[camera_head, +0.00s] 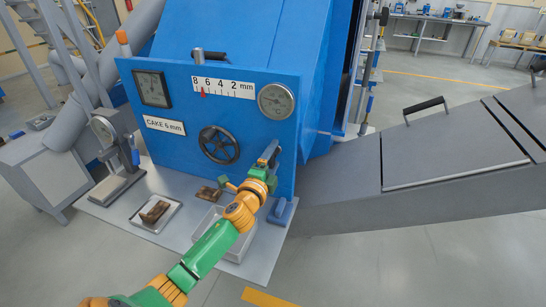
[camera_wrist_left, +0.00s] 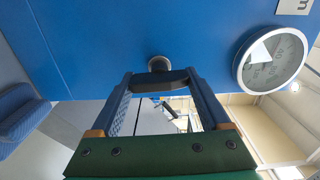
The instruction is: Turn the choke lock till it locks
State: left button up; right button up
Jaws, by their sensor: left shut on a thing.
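The blue machine panel (camera_head: 183,117) stands in front of me with a black handwheel (camera_head: 219,145), taken to be the choke wheel, at its lower middle. My left gripper (camera_head: 268,153) is at the panel's lower right, below the round gauge (camera_head: 276,101). In the left wrist view its fingers (camera_wrist_left: 160,82) are shut on the choke lock, whose dark bar (camera_wrist_left: 160,77) lies across between the fingertips. A round grey pivot (camera_wrist_left: 159,63) joins it to the blue panel. In the head view the lock is mostly hidden by the gripper. My right gripper is not in view.
A scale (camera_head: 205,87) with a red pointer near 6 sits at the panel's top. A label (camera_head: 164,125) reads CAKE 6 mm. Below are a tray of brown pieces (camera_head: 155,213), a white bin (camera_head: 213,226) and a gauge stand (camera_head: 111,143). A grey chute (camera_head: 440,150) runs right.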

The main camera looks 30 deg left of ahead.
aim_at(271, 161)
pick_arm(q)
jog(key=shift+r+m, duration=0.1)
jog(key=shift+m, duration=0.2)
dwell(0.4)
jog(key=o, duration=1.2)
jog(key=v, duration=0.7)
